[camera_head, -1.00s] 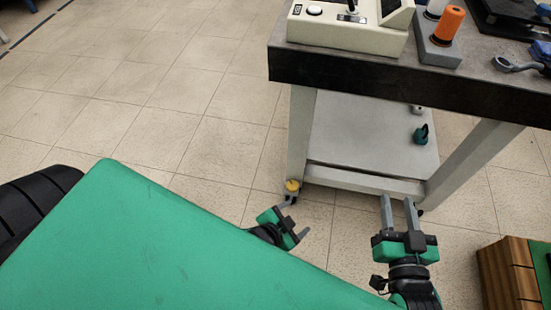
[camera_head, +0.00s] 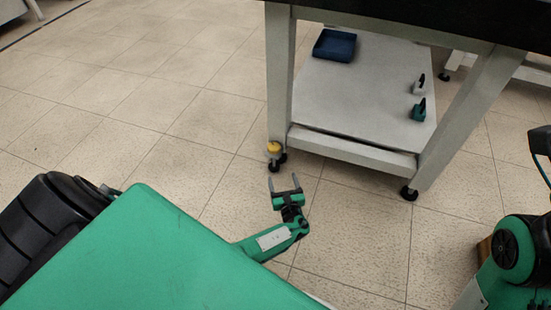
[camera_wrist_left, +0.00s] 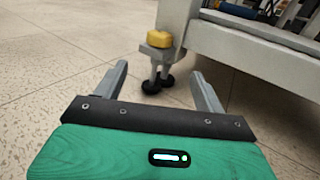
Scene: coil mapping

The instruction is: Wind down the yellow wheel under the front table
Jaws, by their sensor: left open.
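The yellow wheel (camera_head: 274,147) sits low on the near left leg of the front table (camera_head: 280,80), just above a black caster. In the left wrist view the yellow wheel (camera_wrist_left: 160,39) shows ahead of the fingers, near the top middle, above the dark caster wheels. My left gripper (camera_head: 285,182) is open and empty, a short way in front of the wheel and apart from it. In the left wrist view its two grey fingers (camera_wrist_left: 160,82) are spread, with the caster seen between them. My right gripper is out of view; only part of my right arm shows at the right edge.
The table's lower shelf (camera_head: 345,105) holds a blue tray (camera_head: 334,46), a small white item (camera_head: 419,85) and a teal item (camera_head: 418,110). Another black caster (camera_head: 409,193) stands under the right leg. The tiled floor left of the table is clear.

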